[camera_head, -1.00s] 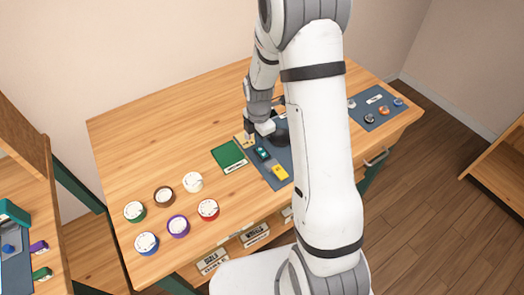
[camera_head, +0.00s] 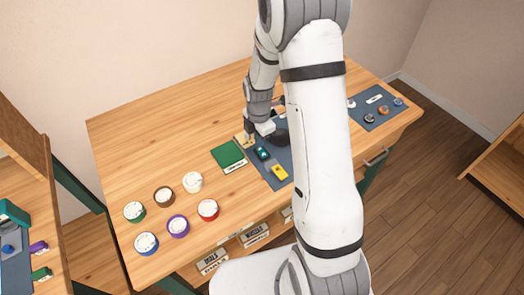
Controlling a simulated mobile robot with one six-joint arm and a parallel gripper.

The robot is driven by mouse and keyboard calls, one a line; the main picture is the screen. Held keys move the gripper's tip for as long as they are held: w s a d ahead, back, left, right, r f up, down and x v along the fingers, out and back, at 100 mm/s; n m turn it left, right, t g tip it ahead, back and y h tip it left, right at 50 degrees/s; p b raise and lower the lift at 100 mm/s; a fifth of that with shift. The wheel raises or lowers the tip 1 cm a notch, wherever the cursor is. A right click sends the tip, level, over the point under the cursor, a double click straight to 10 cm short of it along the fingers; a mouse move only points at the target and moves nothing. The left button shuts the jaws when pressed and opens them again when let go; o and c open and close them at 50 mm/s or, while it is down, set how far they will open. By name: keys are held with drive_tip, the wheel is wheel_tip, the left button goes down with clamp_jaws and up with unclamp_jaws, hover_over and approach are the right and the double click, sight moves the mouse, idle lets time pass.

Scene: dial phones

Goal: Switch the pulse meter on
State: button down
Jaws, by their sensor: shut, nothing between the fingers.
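A blue-grey mat (camera_head: 262,178) on the wooden table carries a small teal device (camera_head: 263,154) and a yellow device (camera_head: 279,172). I cannot tell from their small size which one is the pulse meter, or read any switch. My gripper (camera_head: 249,140) is shut and empty, pointing down at the mat's far left corner, just beyond the teal device. A small tan piece lies at its fingertips; whether they touch it is unclear. A dark round object (camera_head: 281,131) stands beside the gripper, partly hidden by my arm, which also covers the mat's right part.
A green pad (camera_head: 227,153) with a label lies left of the mat. Several round dials (camera_head: 178,226) stand at the table's front left. Another blue-grey mat (camera_head: 383,121) with small knobs lies at the right end. The table's back left is clear.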

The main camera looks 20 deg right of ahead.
drive_tip(key=shift+f+b, duration=0.75)
drive_tip(key=shift+f, duration=0.25)
drive_tip(key=shift+r, duration=0.1)
drive_tip(key=shift+r+p, duration=2.15)
drive_tip(key=shift+r, duration=1.35)
drive_tip(key=s+r+m+t, duration=0.1)
drive_tip(key=s+r+m, duration=0.45)
drive_tip(key=r, duration=0.25)
drive_tip(key=s+r+m+t, duration=0.1)
drive_tip(key=s+r+m, duration=0.3)
drive_tip(key=r+m, duration=0.25)
drive_tip(key=s+r+m+t, duration=0.1)
drive_tip(key=s+r+m, duration=0.5)
drive_tip(key=s+m, duration=0.3)
drive_tip(key=s, duration=0.3)
drive_tip(key=shift+r+m, duration=0.3)
drive_tip(key=shift+r, duration=0.1)
